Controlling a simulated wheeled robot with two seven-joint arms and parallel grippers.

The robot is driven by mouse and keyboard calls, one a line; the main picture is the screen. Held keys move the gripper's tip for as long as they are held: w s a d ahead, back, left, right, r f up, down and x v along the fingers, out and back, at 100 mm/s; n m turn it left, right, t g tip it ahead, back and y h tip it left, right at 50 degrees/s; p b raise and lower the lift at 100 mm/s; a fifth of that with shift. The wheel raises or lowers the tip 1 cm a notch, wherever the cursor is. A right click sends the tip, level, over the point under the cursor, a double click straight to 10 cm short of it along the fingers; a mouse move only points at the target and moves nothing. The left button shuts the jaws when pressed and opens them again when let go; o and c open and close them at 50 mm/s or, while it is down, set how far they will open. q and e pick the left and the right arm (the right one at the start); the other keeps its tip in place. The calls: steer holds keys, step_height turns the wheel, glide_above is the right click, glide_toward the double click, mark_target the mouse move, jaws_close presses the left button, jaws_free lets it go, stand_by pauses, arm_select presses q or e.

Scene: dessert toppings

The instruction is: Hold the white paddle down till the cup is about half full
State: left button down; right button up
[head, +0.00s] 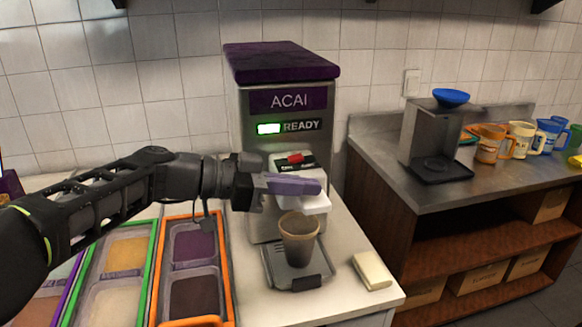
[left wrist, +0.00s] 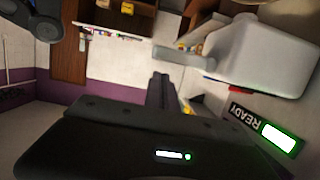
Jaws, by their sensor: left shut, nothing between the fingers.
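The acai machine (head: 282,95) shows a lit green light beside the word READY. Its white paddle (head: 316,204) sticks out at the front, below a red-marked label. My left gripper (head: 295,185) is shut and empty, with its fingers lying over the paddle; I cannot tell whether they press on it. A brownish see-through cup (head: 298,245) stands upright on the drip tray (head: 268,268) below the paddle. No stream shows, and its fill level cannot be told. In the left wrist view my shut fingers (left wrist: 160,92) are beside a large white part of the machine (left wrist: 265,55).
Topping trays with a green rim (head: 150,250) and an orange rim (head: 229,285) are left of the machine. A cream block (head: 372,270) lies right of the cup. A side counter holds a grey stand (head: 425,140), a blue bowl (head: 451,97) and several mugs.

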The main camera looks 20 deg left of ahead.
mark_target(302, 210)
arm_select(q)
steer(key=shift+f, duration=0.6)
steer(key=shift+s+f+b, duration=0.1)
steer(key=shift+f+b, duration=0.2)
steer(key=shift+b, duration=0.5)
steer(key=shift+m+b, duration=0.3)
steer(key=shift+b, duration=0.3)
steer(key=f+m+b, duration=0.1)
steer(key=b, duration=0.4)
steer(key=f+m+t+b, duration=0.1)
steer(key=b, duration=0.4)
steer(key=f+m+b, duration=0.1)
steer(key=b, duration=0.5)
steer(key=shift+s+d+m+t+y, duration=0.25)
steer(key=shift+m+t+y, duration=0.05)
steer(key=shift+y, duration=0.1)
steer(key=shift+b, duration=0.55)
steer(key=shift+r, duration=0.2)
